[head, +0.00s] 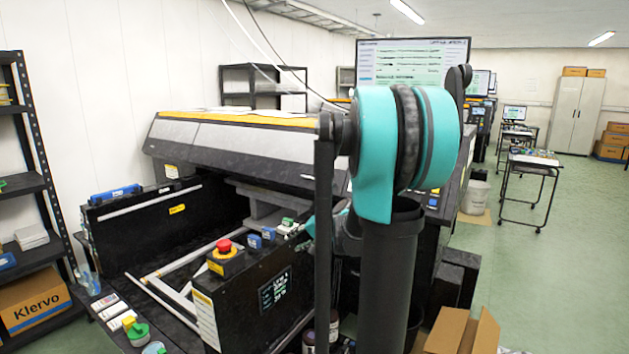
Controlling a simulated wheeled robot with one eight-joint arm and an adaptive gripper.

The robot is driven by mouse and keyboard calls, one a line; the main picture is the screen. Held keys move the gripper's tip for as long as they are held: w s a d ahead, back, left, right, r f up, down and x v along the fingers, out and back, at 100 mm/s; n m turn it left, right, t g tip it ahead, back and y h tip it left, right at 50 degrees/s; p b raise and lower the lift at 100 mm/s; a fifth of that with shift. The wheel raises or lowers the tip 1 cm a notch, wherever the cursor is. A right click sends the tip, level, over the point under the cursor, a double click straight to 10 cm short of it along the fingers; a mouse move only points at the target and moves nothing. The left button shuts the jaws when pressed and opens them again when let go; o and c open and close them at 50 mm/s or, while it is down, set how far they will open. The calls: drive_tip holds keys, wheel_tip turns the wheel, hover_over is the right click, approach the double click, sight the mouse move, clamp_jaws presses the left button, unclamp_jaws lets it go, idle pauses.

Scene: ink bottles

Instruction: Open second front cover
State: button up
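A large printer stands against the left wall. Its long grey and black upper cover (235,141) has a yellow stripe along the top, and below it is an open dark bay with a pale frame. A black front panel (258,300) carries a small display and a red emergency button (224,245). I cannot tell which part is the second front cover. My teal and black arm stands in front of the printer's right part and hides it. My gripper is not visible in this view.
An open cardboard box (462,332) lies on the floor at the bottom right. Dark bottles (309,341) stand low beside the printer. A black shelf (28,185) is at the left. A cart (530,170) stands farther back; the green floor at right is mostly free.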

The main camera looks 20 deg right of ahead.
drive_tip(key=w+d+r+m+t, duration=0.4)
drive_tip(key=w+d+r+m, duration=0.15)
drive_tip(key=w+d, duration=0.65)
drive_tip(key=m+t, duration=0.3)
drive_tip(key=m, duration=0.1)
approach(318, 180)
drive_tip(key=shift+n, duration=0.25)
drive_tip(key=x, duration=1.1)
drive_tip(key=shift+w+a, duration=0.1)
drive_tip(key=shift+w, duration=0.25)
clamp_jaws()
